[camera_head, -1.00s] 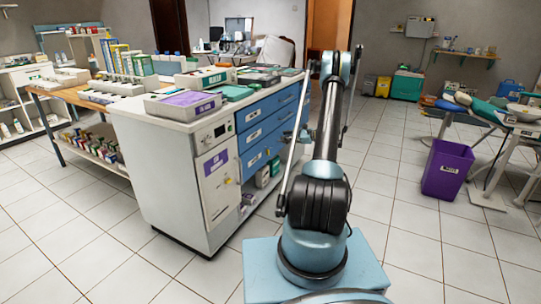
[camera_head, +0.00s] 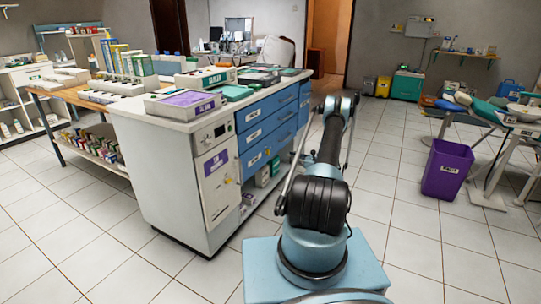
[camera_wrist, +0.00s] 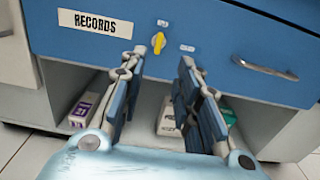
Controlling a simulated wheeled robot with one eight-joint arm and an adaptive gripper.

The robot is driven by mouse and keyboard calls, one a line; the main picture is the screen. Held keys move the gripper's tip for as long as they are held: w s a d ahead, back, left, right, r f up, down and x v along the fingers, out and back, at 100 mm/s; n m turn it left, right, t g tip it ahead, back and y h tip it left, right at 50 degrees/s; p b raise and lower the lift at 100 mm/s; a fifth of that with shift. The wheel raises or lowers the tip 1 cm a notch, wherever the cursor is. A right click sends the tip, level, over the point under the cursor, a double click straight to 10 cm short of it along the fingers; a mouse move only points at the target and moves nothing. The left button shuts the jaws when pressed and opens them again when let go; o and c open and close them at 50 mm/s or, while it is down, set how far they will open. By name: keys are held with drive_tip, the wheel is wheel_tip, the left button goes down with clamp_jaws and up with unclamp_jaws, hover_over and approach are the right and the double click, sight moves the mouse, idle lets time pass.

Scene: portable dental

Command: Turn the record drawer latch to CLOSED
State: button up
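The blue drawer front (camera_wrist: 215,40) fills the upper part of the wrist view, with a RECORDS label (camera_wrist: 95,23) at its left. The small yellow latch (camera_wrist: 158,42) is on its lower part, right of the label, standing roughly upright. One tiny tag sits above the latch and another to its right; I cannot read them. My gripper (camera_wrist: 163,62) is open and empty, its fingers apart below and to either side of the latch in the picture. I see no contact with the latch. In the head view the gripper is hidden behind my arm.
A metal handle (camera_wrist: 264,68) sticks out at the drawer's right. An open shelf below holds boxes, including a purple-and-white one (camera_wrist: 82,110). In the head view the cabinet (camera_head: 180,175) stands left of my arm, a purple bin (camera_head: 447,170) to the right, with clear tiled floor between.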

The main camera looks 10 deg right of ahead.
sight(268, 152)
drive_tip(key=x, duration=1.5)
drive_tip(key=shift+a, duration=0.1)
drive_tip(key=shift+c, duration=0.6)
clamp_jaws()
